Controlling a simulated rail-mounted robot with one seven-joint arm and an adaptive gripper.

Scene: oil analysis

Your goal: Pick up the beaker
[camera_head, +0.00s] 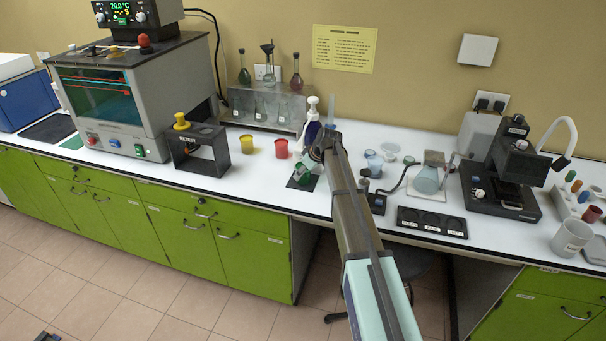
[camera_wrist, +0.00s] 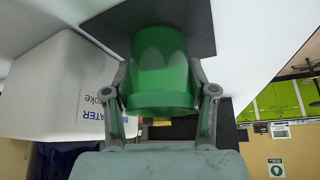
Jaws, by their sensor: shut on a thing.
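The green beaker (camera_wrist: 160,65) is in the middle of the wrist view, with a finger of my gripper (camera_wrist: 160,105) on each side of it. My gripper is shut on it. In the head view the green beaker (camera_head: 306,183) shows below my gripper (camera_head: 317,152), partly hidden by my arm. A black square mat (camera_head: 294,184) lies under it, and the mat also shows behind the beaker in the wrist view (camera_wrist: 105,22). I cannot tell whether the beaker touches the mat.
Yellow (camera_head: 247,144) and red (camera_head: 281,148) cups stand to the left. White counter is free left of the mat.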

